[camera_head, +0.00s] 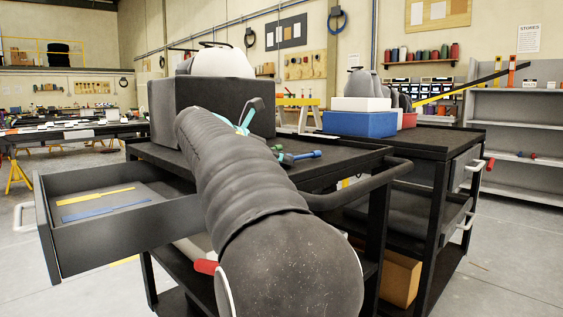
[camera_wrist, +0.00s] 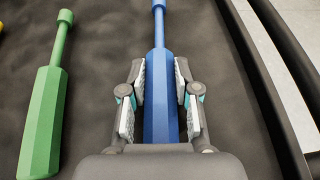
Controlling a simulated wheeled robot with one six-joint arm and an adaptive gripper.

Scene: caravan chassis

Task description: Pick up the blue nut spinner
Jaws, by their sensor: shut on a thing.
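The blue nut spinner (camera_wrist: 161,98) lies on the dark cart top, with its faceted handle between the fingers of my gripper (camera_wrist: 160,92) in the wrist view. The fingers are shut on the handle, one on each side. Its thin shaft points to the top of that view. In the head view the blue nut spinner (camera_head: 304,155) shows at its tip end on the cart top, past my arm. My arm hides most of my gripper and the handle there.
A green nut spinner (camera_wrist: 47,110) lies to the left of the blue one. The cart's handle rail (camera_wrist: 275,80) runs along the right. A dark box (camera_head: 162,112) stands at the back of the cart top. An open drawer (camera_head: 110,240) juts out left. A second cart (camera_head: 440,143) stands at right.

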